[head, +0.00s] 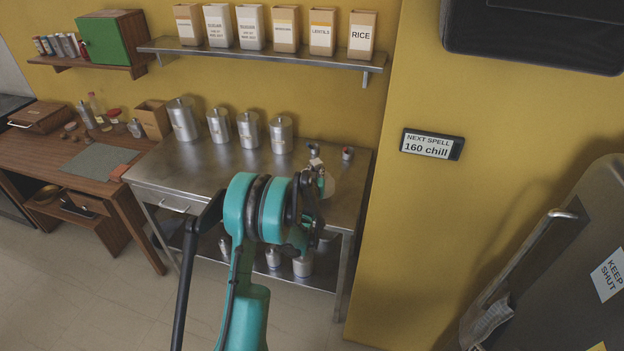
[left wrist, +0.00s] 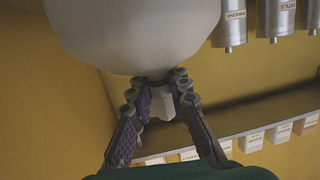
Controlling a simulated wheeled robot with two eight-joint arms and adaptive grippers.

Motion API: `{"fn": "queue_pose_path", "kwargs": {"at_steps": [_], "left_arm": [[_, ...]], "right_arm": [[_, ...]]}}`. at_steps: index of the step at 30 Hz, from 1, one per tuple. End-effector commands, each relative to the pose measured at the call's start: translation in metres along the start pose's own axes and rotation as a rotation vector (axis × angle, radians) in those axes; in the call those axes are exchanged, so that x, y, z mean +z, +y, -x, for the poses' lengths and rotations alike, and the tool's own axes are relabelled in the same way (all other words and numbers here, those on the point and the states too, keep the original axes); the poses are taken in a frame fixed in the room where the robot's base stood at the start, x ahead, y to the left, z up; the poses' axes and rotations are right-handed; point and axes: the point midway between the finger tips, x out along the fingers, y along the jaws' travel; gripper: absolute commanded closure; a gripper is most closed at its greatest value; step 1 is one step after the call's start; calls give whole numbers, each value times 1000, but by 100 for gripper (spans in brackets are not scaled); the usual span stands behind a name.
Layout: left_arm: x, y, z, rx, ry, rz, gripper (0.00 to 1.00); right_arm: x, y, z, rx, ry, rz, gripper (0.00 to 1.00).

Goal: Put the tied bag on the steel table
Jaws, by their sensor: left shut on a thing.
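The tied bag (head: 328,184) is pale and rounded, and shows partly behind my left gripper (head: 314,172) in the head view. The left gripper is shut on the bag's tied neck. In the left wrist view the two fingers (left wrist: 158,82) pinch the neck, and the bag's round white body (left wrist: 135,35) fills the top. The steel table (head: 190,168) stands against the yellow wall. The bag appears over the table's right end; I cannot tell whether it touches the top. My right gripper is in neither view.
Several steel canisters (head: 249,130) stand along the table's back. A wall shelf (head: 270,54) with labelled boxes hangs above. A wooden bench (head: 65,145) is at left, a steel fridge (head: 560,260) at right. The table's left front is clear.

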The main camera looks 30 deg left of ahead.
Motion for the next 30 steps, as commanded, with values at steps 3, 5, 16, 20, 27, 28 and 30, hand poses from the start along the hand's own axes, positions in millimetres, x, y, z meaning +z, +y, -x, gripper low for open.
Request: {"fn": "queue_pose_path", "kwargs": {"at_steps": [3, 5, 16, 20, 27, 28, 30], "left_arm": [[13, 0, -3, 1, 2, 0, 100], [22, 0, -5, 1, 2, 0, 100], [34, 0, -7, 1, 2, 0, 100], [38, 0, -7, 0, 0, 0, 80], [37, 0, -7, 0, 0, 0, 62], [37, 0, -7, 0, 0, 0, 62], [36, 0, -7, 0, 0, 0, 62]], "right_arm": [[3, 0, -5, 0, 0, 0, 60], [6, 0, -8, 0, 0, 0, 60], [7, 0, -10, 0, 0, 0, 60], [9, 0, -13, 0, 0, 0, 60], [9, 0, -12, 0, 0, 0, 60], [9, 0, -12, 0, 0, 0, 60], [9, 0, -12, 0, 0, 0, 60]]}}
